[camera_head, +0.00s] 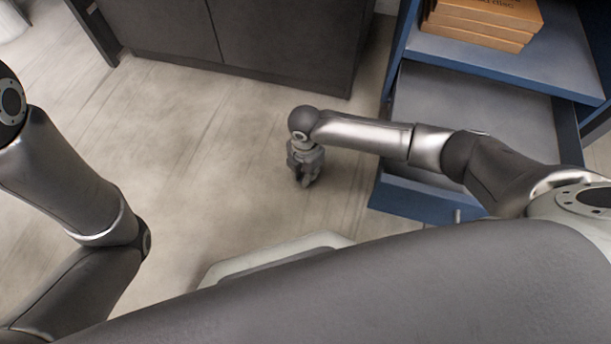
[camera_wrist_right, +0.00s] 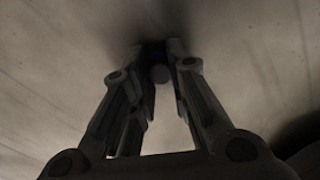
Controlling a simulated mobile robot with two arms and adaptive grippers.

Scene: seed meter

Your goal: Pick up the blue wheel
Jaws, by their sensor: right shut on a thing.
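My right gripper (camera_head: 307,182) points down close to the floor, left of the open blue drawer. In the right wrist view, my right gripper (camera_wrist_right: 158,50) has its fingertips close together on a small round thing (camera_wrist_right: 159,74). That thing looks dull grey in the dim light, so I cannot tell if it is the blue wheel. In the head view it is hidden by the fingers. No blue wheel shows clearly elsewhere. My left arm is at the left edge, but its gripper is not in view.
A blue drawer (camera_head: 412,197) stands pulled out beneath a blue shelf (camera_head: 480,62) with orange boxes (camera_head: 478,25) on it. A dark cabinet (camera_head: 280,40) stands at the back. The floor (camera_head: 215,150) left of my right gripper is clear.

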